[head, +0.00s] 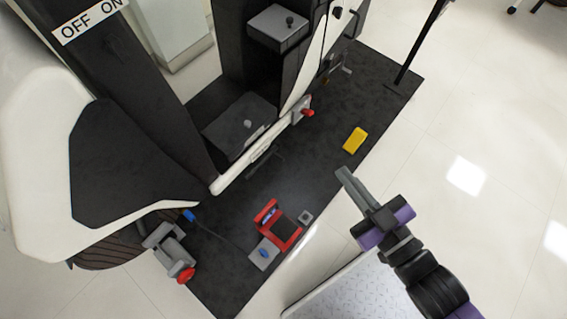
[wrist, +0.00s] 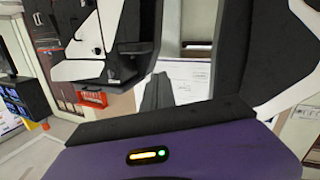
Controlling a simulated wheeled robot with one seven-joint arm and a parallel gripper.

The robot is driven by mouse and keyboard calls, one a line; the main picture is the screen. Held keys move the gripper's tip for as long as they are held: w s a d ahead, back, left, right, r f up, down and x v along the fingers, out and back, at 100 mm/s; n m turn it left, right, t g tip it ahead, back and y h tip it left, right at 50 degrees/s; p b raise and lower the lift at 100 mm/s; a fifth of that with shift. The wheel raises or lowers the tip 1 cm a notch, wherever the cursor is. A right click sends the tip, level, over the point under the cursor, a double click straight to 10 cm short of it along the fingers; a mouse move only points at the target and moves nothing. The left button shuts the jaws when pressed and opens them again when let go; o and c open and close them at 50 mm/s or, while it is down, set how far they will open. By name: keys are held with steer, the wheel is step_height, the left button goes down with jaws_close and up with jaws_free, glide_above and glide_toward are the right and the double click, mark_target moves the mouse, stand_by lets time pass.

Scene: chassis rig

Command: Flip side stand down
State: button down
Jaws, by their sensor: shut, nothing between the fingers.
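The white and black chassis rig (head: 255,165) stands on a dark mat at the upper middle of the head view. A thin dark bar (head: 265,158) shows under its lower edge; I cannot tell for sure that it is the side stand, or its angle. My gripper (head: 343,173) is shut and empty, to the right of the rig and apart from it, over the mat's right edge. In the wrist view the closed grey fingers (wrist: 155,92) point ahead, with white and black rig panels (wrist: 105,35) beyond at the upper left.
On the mat (head: 320,130) lie a yellow block (head: 355,141), a red device (head: 280,225), and a grey box with a blue top (head: 263,254). A red-tipped lever (head: 306,112) sticks out of the rig. A red-ended pedal (head: 185,273) is at lower left.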

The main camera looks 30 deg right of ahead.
steer(key=w+d+f+n+b, duration=0.1)
steer(key=w+d+f+b, duration=0.15)
steer(key=w+f, duration=0.45)
steer(key=w+d+f+n+y+b, duration=0.1)
steer(key=w+d+f+b, duration=0.2)
steer(key=f, duration=0.5)
steer(key=w+d+f+n+b, duration=0.1)
steer(key=w+f+b, duration=0.2)
steer(key=w+f, duration=0.45)
step_height(320, 180, down, 11)
steer(key=a+g+y, duration=0.2)
steer(key=y, duration=0.1)
steer(key=shift+s+a+b, duration=0.3)
steer(key=shift+s+b, duration=0.1)
steer(key=shift+w, duration=0.15)
steer(key=w+a+f+b, duration=0.1)
steer(key=w+f+b, duration=0.5)
steer(key=w, duration=0.3)
steer(key=shift+w+a+f+b, duration=0.15)
steer(key=shift+w+a+b, duration=0.05)
steer(key=shift+b, duration=0.25)
steer(key=shift+f, duration=0.1)
